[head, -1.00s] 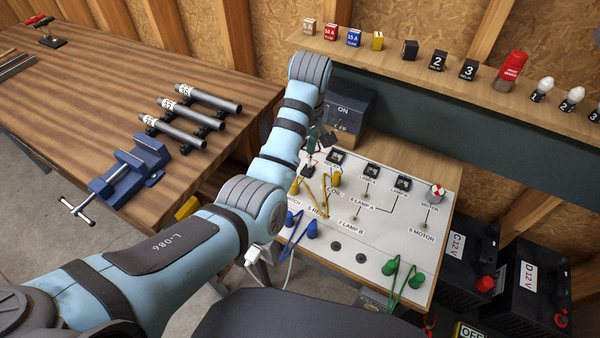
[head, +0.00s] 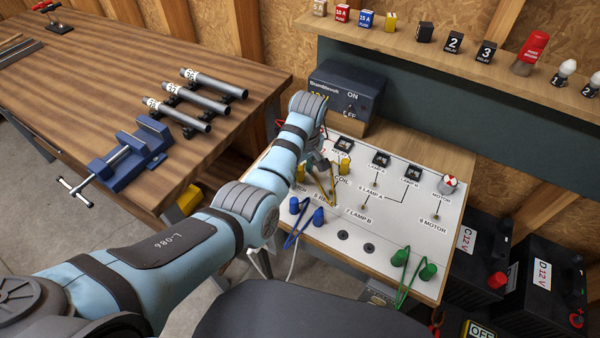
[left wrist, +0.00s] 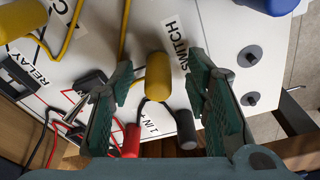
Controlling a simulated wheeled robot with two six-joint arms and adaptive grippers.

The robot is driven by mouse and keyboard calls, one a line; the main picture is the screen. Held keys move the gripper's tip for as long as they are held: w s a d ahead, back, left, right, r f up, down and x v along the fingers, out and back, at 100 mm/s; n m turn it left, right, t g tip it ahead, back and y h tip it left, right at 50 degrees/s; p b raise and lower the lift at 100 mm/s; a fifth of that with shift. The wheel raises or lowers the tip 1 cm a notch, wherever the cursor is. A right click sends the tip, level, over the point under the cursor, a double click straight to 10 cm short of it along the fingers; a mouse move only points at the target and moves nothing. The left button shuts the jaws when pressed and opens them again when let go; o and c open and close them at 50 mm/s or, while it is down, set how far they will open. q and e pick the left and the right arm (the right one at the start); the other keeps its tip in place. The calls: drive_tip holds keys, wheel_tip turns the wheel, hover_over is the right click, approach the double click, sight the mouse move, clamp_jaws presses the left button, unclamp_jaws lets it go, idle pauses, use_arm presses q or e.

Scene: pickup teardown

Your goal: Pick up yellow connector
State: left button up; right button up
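A yellow connector (left wrist: 158,77) stands on the white panel by the SWITCH label in the left wrist view. It appears between the two green-padded fingers of my left gripper (left wrist: 160,66), with a gap on each side. The gripper is open and points down at the panel. A second yellow connector (left wrist: 20,16) is at the upper left, by another label, with a yellow lead. In the head view my left gripper (head: 319,158) is over the back left of the panel, partly hidden by its arm. A yellow connector (head: 345,166) shows beside it. My right gripper is not in view.
Red (left wrist: 131,140) and black (left wrist: 186,130) plugs are close to the fingers. Blue connectors (head: 318,215) and green connectors (head: 428,271) stand on the panel (head: 385,260). A power box (head: 345,92) stands behind. A shelf (head: 440,60) runs along the wall.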

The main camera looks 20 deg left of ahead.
use_arm(q)
drive_tip(key=c, duration=1)
drive_tip(key=shift+o, duration=0.2)
wheel_tip(320, 180, up, 12)
drive_tip(key=shift+w+f+p, duration=0.1)
drive_tip(key=shift+p, duration=0.85)
clamp_jaws()
wheel_tip(320, 180, up, 8)
drive_tip(key=p, duration=0.8)
